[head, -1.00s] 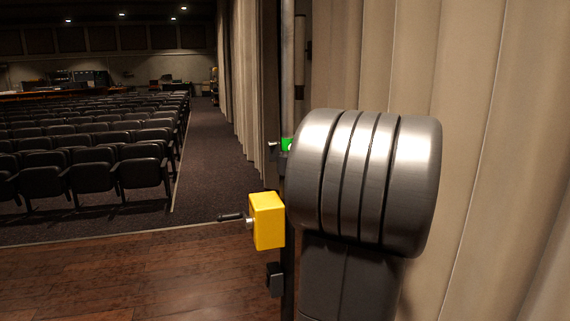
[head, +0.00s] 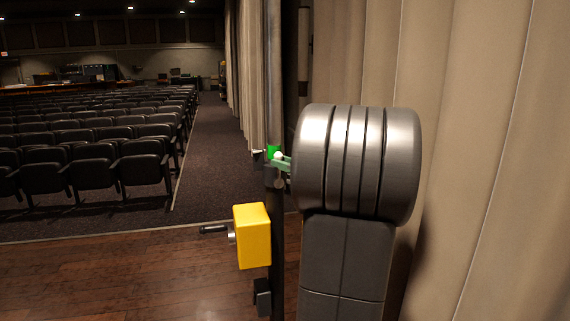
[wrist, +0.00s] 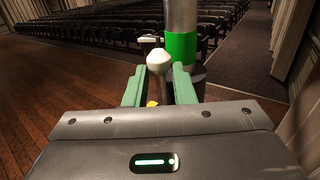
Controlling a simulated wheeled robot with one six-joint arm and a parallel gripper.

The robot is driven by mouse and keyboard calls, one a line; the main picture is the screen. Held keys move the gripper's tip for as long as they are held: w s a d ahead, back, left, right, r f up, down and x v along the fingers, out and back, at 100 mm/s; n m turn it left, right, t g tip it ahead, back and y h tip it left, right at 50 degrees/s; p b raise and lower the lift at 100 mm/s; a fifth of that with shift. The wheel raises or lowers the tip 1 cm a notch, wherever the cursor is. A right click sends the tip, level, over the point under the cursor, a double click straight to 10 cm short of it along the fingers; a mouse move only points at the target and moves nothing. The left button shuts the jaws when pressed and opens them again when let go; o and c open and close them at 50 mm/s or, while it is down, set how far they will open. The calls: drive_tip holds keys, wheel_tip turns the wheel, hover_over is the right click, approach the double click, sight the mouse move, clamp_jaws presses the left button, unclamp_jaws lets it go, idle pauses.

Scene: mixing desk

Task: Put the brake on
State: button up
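A grey upright pole (head: 273,80) carries a green band (head: 273,151), which also shows large in the wrist view (wrist: 181,47). A short lever with a pale rounded knob (wrist: 159,62) stands in front of the pole, just left of the band in the wrist view. The knob shows small in the head view (head: 278,156). My gripper (wrist: 159,75) is open, its two green fingers on either side of the lever just below the knob. I see gaps beside it; any contact is unclear. In the head view my wrist hides most of the gripper (head: 280,163).
A yellow box (head: 252,236) with a dark crank handle (head: 214,229) sits lower on the pole. A small T-shaped handle (wrist: 150,40) is beyond the knob. Beige curtains (head: 470,150) hang at the right. Wooden floor (head: 130,275) lies open at left, before rows of seats (head: 90,150).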

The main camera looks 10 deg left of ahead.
clamp_jaws()
